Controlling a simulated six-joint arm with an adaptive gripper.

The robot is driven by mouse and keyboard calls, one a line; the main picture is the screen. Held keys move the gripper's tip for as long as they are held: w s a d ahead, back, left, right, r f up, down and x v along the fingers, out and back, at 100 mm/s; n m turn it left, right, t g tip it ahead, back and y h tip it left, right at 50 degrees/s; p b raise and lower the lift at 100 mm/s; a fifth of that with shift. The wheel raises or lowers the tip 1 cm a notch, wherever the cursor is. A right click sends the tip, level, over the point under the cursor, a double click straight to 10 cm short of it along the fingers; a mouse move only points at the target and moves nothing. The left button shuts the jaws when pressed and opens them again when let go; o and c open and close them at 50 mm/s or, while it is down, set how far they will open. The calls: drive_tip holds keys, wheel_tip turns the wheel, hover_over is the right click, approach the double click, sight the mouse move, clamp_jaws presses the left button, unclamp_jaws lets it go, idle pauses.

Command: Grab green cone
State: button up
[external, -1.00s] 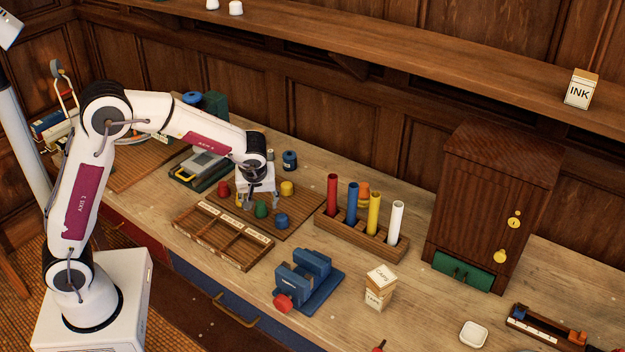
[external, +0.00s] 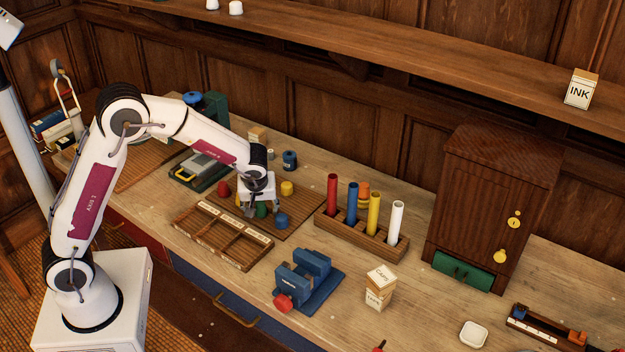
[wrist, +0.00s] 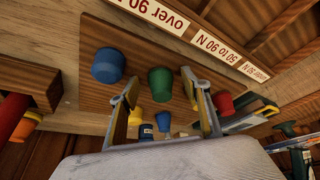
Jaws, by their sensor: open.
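The green cone (external: 261,211) stands on a brown board (external: 300,207) on the workbench, partly hidden by my gripper in the external view. My gripper (external: 260,206) is open and points down, low over the board at the green cone. In the wrist view the green cone (wrist: 160,83) shows between the two fingers of my gripper (wrist: 160,77), with a gap on each side. A blue cone (external: 281,221) stands just to the right, a yellow cone (external: 287,188) behind and a red cone (external: 223,188) to the left.
A labelled sorting tray (external: 222,237) lies in front of the board. A rack (external: 360,237) with coloured tubes stands to the right. A blue vise (external: 305,280) and a small box (external: 380,288) are nearer the front. A dark wooden cabinet (external: 490,200) stands farther right.

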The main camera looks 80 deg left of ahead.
sight(260, 205)
drive_tip(key=c, duration=1.2)
drive_tip(key=shift+r, duration=0.1)
drive_tip(key=shift+r, duration=4.95)
